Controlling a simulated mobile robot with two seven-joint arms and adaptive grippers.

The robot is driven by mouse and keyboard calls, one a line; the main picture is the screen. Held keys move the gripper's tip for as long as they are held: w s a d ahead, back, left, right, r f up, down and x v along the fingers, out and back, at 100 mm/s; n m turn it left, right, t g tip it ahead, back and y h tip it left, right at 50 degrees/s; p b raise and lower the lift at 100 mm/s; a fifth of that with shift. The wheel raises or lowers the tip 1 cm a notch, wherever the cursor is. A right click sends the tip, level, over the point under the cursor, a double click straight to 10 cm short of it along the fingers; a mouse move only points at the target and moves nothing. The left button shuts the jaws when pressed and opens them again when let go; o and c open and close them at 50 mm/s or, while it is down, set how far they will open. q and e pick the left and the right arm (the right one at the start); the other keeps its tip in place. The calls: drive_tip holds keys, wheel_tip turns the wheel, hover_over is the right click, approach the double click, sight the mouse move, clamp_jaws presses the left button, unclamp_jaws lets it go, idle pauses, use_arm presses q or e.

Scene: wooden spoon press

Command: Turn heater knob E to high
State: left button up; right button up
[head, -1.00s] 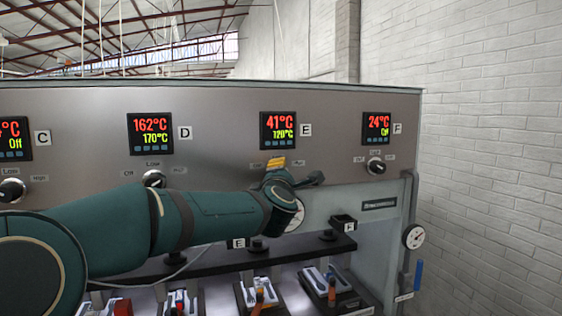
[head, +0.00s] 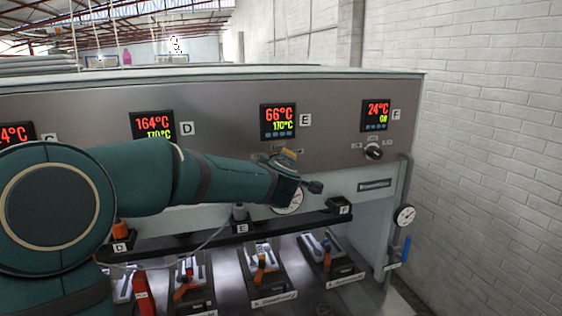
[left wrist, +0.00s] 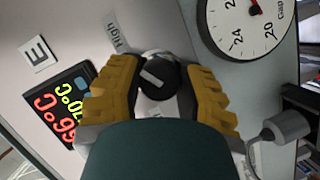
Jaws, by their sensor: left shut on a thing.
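Heater knob E (left wrist: 158,80) is a black knob with a white mark, seen between the yellow fingers of my left gripper (left wrist: 160,95) in the left wrist view. The gripper is shut on it. The mark slants toward the upper left, on the side of the "High" label (left wrist: 118,38). In the head view my left gripper (head: 288,153) is at the panel below the E display (head: 278,120) and hides the knob. The display shows 66°C in red and 170°C in green. The E label (head: 305,120) is beside it. My right gripper is out of view.
The D display (head: 152,125) shows 164°C and 170°C. Knob F (head: 373,151) is to the right, below the F display (head: 375,115). A round dial (left wrist: 250,15) is close to the gripper. A shelf and several clamps (head: 262,262) are below.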

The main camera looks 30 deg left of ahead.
use_arm(q)
drive_tip(key=shift+r, duration=0.15)
idle(0.3)
drive_tip(key=o, duration=1.2)
drive_tip(key=v, duration=1.2)
drive_tip(key=shift+w, duration=0.1)
